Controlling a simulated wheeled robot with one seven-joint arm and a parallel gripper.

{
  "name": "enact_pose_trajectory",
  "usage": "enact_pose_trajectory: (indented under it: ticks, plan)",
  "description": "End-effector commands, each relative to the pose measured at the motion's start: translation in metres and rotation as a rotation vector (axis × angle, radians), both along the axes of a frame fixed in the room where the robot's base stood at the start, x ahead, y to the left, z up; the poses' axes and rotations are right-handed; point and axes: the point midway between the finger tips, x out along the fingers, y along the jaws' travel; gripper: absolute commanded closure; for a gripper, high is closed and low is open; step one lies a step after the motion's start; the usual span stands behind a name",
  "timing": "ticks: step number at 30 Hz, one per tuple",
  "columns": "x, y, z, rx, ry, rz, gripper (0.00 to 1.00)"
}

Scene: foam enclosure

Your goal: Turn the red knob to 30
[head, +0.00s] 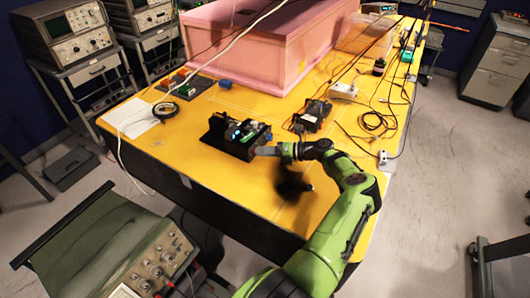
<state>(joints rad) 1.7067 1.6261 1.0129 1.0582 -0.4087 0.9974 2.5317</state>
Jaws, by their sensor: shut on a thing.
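A dark box-shaped device (222,144) with small lit parts and green pieces on top stands near the front edge of the yellow table. My gripper (259,151) reaches in from the right, its tips against the device's right front side. It is shut on a small part there, which I take to be the red knob. The knob itself is hidden by the fingers or too small to make out, and its angle and any scale marks cannot be read.
The yellow table (270,199) has free room at its front. A pink foam enclosure (262,50) stands behind. A black module (312,116) and cables lie to the right. A tape ring (165,110) and paper lie left. An oscilloscope cart (135,250) stands in front.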

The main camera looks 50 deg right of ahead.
Motion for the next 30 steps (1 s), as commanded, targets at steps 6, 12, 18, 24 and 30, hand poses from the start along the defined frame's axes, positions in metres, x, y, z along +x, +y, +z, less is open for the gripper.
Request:
enact_pose_trajectory:
  ticks: [6, 12, 18, 24, 30]
  plan:
    - [0.0, -0.001, 0.0, 0.003, 0.0, -0.002, 1.0]
    - [0.0, -0.001, 0.0, 0.002, 0.0, -0.002, 0.69]
    - [0.0, 0.0, 0.0, 0.002, 0.0, -0.001, 0.49]
    - [-0.001, -0.001, 0.0, 0.002, 0.0, -0.001, 0.49]
    - [-0.03, -0.015, 0.008, 0.0, 0.0, -0.007, 0.49]
